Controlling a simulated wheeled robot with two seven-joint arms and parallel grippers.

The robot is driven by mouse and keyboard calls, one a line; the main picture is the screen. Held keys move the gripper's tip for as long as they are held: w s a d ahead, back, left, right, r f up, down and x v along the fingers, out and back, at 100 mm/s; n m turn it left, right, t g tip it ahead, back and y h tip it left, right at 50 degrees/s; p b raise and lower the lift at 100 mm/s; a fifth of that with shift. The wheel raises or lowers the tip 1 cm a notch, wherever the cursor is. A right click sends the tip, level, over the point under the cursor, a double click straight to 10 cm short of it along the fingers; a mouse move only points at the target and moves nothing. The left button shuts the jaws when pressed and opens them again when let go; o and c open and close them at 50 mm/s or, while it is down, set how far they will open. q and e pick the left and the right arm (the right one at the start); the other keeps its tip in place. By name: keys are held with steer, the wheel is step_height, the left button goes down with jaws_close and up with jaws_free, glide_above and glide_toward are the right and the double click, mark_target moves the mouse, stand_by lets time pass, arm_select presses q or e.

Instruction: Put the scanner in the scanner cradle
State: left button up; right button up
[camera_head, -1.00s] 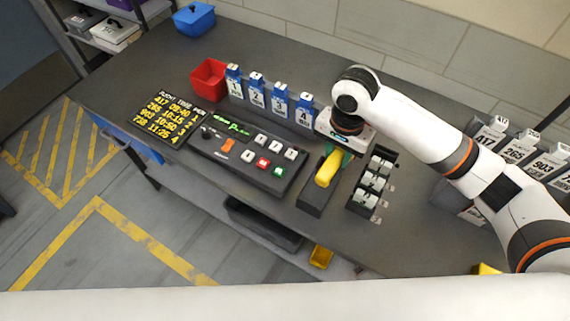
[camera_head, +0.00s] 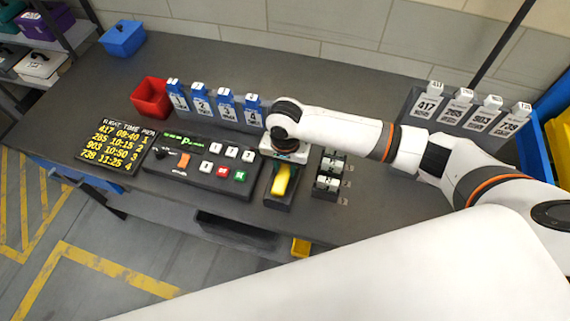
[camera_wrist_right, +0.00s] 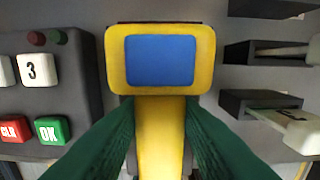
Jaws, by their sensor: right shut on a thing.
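The yellow scanner (camera_head: 281,180) with a blue screen lies in or just over the dark scanner cradle (camera_head: 280,201), right of the keypad console. Its blue screen also shows in the right wrist view (camera_wrist_right: 160,60). My right gripper (camera_head: 284,164) reaches down over its far end. In the right wrist view the green fingers (camera_wrist_right: 160,135) are shut on the scanner's yellow handle from both sides. The scanner hides most of the cradle there, so I cannot tell whether it is fully seated. My left gripper is not in view.
The keypad console (camera_head: 203,165) stands close on the left and a dark slotted rack (camera_head: 329,176) close on the right. Blue numbered holders (camera_head: 226,105) and a red bin (camera_head: 152,97) stand behind.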

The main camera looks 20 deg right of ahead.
mark_target(285, 168)
steer(key=o, duration=1.1)
steer(key=shift+f, duration=0.1)
step_height(285, 168, up, 12)
steer(key=shift+r+b, duration=0.15)
steer(key=shift+b, duration=0.65)
